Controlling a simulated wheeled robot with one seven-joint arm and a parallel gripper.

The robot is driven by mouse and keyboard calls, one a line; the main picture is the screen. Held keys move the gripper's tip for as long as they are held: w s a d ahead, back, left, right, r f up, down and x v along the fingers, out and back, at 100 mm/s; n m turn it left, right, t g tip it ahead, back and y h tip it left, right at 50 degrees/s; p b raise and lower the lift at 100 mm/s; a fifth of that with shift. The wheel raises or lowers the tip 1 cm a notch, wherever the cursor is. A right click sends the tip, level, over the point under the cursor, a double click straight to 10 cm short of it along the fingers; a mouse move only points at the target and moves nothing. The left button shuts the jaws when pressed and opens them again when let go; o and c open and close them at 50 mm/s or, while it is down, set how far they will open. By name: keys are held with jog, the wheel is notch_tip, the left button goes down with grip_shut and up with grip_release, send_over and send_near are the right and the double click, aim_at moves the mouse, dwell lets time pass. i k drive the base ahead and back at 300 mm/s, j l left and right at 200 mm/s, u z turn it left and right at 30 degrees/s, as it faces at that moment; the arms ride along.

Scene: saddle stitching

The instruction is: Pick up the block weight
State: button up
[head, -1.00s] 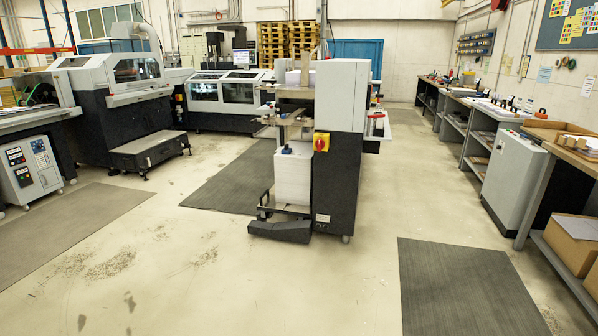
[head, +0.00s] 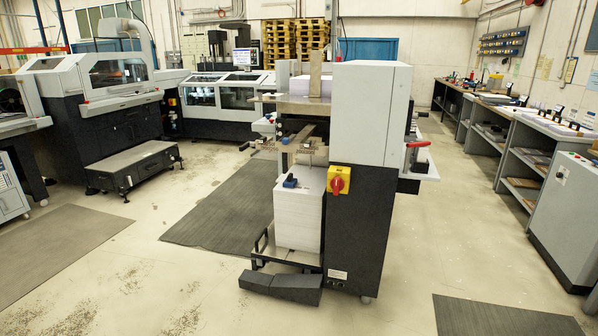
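A small dark block with a blue part (head: 291,182) sits on top of a tall stack of white paper (head: 298,220) in the front of the grey and black machine (head: 369,120). It looks like the block weight, but it is too small to make out in detail. My gripper is not in view.
A yellow and red switch (head: 339,181) is on the machine's front, right of the stack. A black foot-level step (head: 280,288) juts out at its base. Dark mats (head: 222,205) lie on the floor. Workbenches (head: 510,150) line the right wall. The floor in front is clear.

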aim_at(290, 182)
jog(key=i, duration=2)
jog(key=i+l+u, duration=0.1)
jog(key=i+u, duration=0.15)
jog(key=i, duration=0.25)
jog(key=i+l+u, duration=0.25)
jog(key=i, duration=0.3)
jog(key=i+l+u, duration=0.25)
jog(key=i, duration=0.25)
jog(key=i+l+u, duration=0.25)
jog(key=i, duration=0.25)
